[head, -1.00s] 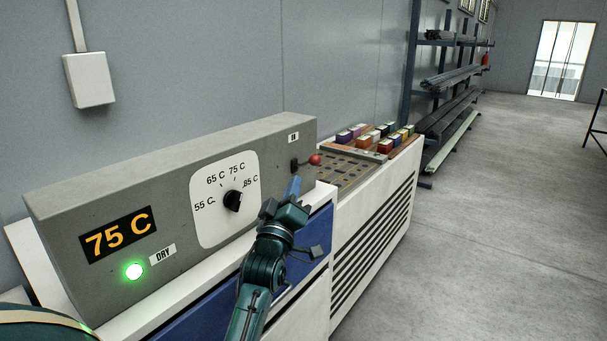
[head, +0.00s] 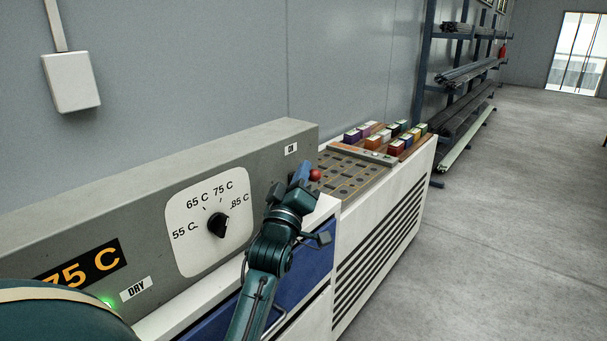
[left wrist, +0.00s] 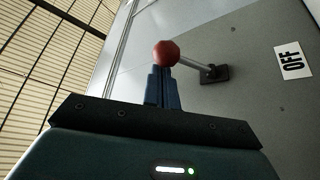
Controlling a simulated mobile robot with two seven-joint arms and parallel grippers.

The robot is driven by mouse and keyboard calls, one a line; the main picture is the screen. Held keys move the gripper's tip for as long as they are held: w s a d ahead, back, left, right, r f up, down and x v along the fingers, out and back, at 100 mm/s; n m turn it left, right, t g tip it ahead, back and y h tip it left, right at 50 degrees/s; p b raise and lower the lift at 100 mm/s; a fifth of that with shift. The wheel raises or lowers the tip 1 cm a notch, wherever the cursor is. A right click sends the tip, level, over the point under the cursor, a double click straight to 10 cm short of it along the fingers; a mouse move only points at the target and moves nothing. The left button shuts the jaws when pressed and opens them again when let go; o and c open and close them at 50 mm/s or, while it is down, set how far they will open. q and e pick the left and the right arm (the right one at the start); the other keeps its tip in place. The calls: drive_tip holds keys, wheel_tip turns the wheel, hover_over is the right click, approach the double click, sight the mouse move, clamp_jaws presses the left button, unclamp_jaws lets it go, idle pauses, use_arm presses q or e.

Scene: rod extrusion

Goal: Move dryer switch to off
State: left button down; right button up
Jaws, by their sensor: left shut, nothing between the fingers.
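The dryer switch is a short lever with a red ball knob (head: 315,175) at the right end of the grey control panel (head: 262,150). In the left wrist view, the red knob (left wrist: 166,53) sits on a metal rod that comes out sideways from a dark base (left wrist: 214,74). An OFF label (left wrist: 293,60) shows to the right of that base. My left gripper (head: 303,172) is shut and empty, with its blue fingertips right beside the knob. In the left wrist view the fingers (left wrist: 163,88) overlap the knob's lower edge; I cannot tell whether they touch. My right gripper is out of view.
The panel carries an ON label (head: 291,149), a temperature dial (head: 217,225), an orange 75 C display (head: 85,265) and a green DRY light, partly covered by my arm. A slotted tray with coloured blocks (head: 398,145) lies behind the lever. The floor at right is clear.

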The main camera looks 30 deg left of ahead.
use_arm(q)
drive_tip(key=shift+d+f+m+h, duration=0.1)
drive_tip(key=shift+f+m+h, duration=0.1)
drive_tip(key=shift+m+h, duration=0.2)
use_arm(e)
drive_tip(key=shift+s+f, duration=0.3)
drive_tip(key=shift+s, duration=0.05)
